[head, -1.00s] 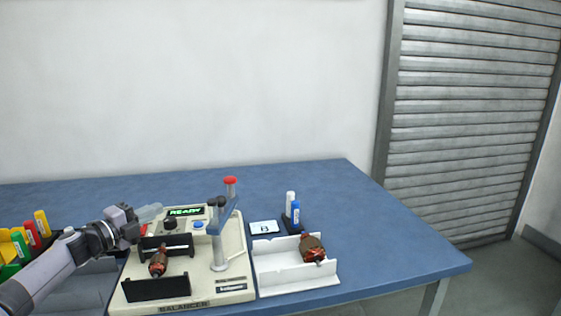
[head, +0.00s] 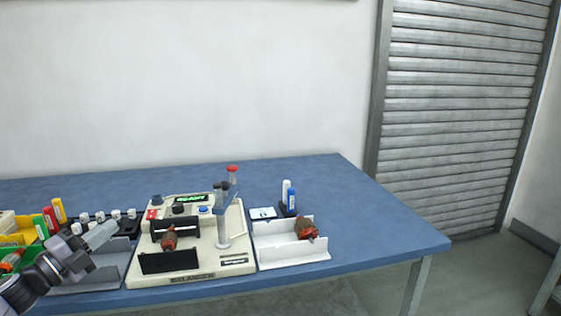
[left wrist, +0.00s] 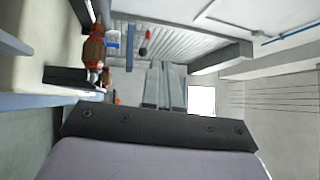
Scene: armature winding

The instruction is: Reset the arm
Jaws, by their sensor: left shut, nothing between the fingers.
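The balancer has a green-lit READY display. A copper-wound armature (head: 169,239) lies between its black supports and also shows in the left wrist view (left wrist: 94,48). A second armature (head: 306,229) lies in the white tray (head: 282,256) to the right. My right gripper is not in view.
Coloured bins and markers (head: 52,219) stand at the left, beside a grey tray (head: 105,280) and a row of white-capped items. A blue and a white marker stand in a black holder (head: 287,209) behind the white tray. The blue table's right side (head: 380,225) is clear.

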